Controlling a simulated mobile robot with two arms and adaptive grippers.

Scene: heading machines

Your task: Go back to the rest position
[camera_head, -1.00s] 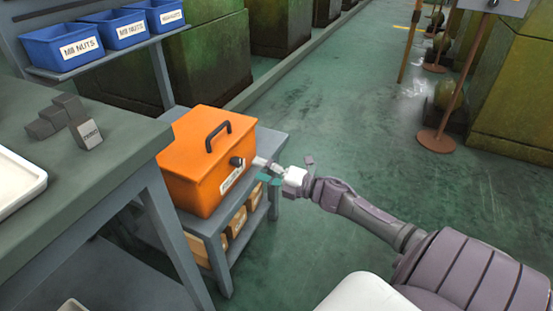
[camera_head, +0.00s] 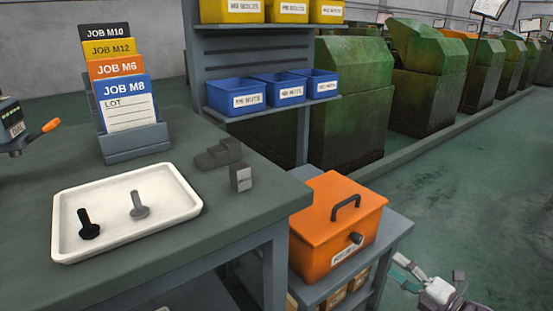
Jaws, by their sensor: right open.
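My right gripper (camera_head: 407,272) shows at the bottom right in the head view. It is open and empty, beside the right side of the low grey stand and apart from the orange box (camera_head: 325,215). The orange box sits shut on the stand, with a black handle on its lid and a dark knob on its front. Most of my right arm is cut off by the lower edge of the picture. My left gripper is not in view.
A grey workbench (camera_head: 240,212) holds a white tray (camera_head: 185,212) with two bolts, a job card holder (camera_head: 135,143) and small grey blocks (camera_head: 218,153). A rack carries blue bins (camera_head: 235,96) and yellow bins (camera_head: 232,10). Green machines (camera_head: 350,105) stand behind. The floor at right is clear.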

